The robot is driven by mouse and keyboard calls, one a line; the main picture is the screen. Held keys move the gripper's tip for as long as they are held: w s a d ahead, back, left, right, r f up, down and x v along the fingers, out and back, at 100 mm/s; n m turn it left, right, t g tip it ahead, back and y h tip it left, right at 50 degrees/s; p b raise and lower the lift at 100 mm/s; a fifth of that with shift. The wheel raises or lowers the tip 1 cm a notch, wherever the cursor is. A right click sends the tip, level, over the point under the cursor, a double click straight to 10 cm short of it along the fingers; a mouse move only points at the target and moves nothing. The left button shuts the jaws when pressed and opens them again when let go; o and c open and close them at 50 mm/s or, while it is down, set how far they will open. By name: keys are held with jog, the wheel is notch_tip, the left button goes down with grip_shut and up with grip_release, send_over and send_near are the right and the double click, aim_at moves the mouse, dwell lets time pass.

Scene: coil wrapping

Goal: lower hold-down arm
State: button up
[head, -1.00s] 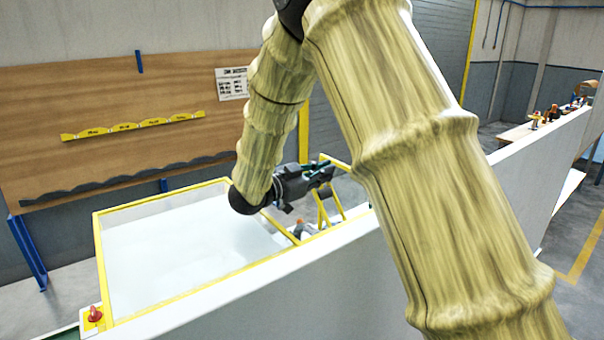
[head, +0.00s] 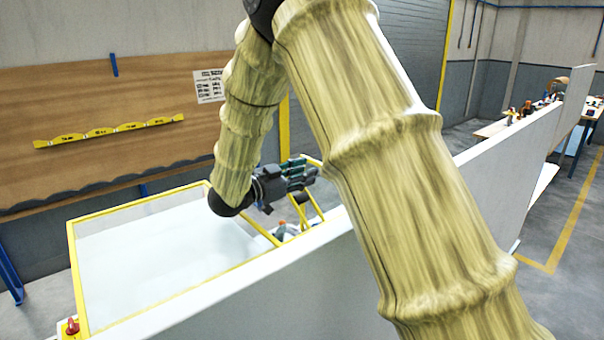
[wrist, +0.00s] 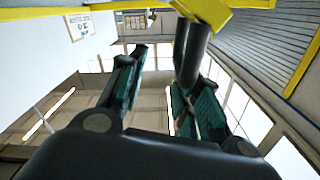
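My gripper (head: 305,172) is above the right end of a yellow-framed enclosure in the head view. In the wrist view its two teal-padded fingers (wrist: 162,82) stand apart. A dark round bar (wrist: 192,55) hangs from a yellow bracket (wrist: 205,10) there, close to the right finger; it looks like the handle of the hold-down arm, but I cannot be sure. I cannot tell whether the finger touches it. The rest of the hold-down arm is hidden or too small to make out in the head view.
The enclosure has a yellow frame (head: 72,262) and pale panels (head: 165,255). A long white wall (head: 300,285) runs in front of it. A red button (head: 71,327) is at its near left corner. A wooden board (head: 60,100) stands behind. Open floor (head: 560,225) lies at the right.

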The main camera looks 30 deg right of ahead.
jog(key=shift+a, duration=0.15)
jog(key=shift+r, duration=0.25)
notch_tip(320, 180, up, 10)
jog(key=shift+f, duration=0.25)
jog(key=shift+d+f, duration=0.1)
jog(key=shift+d, duration=0.1)
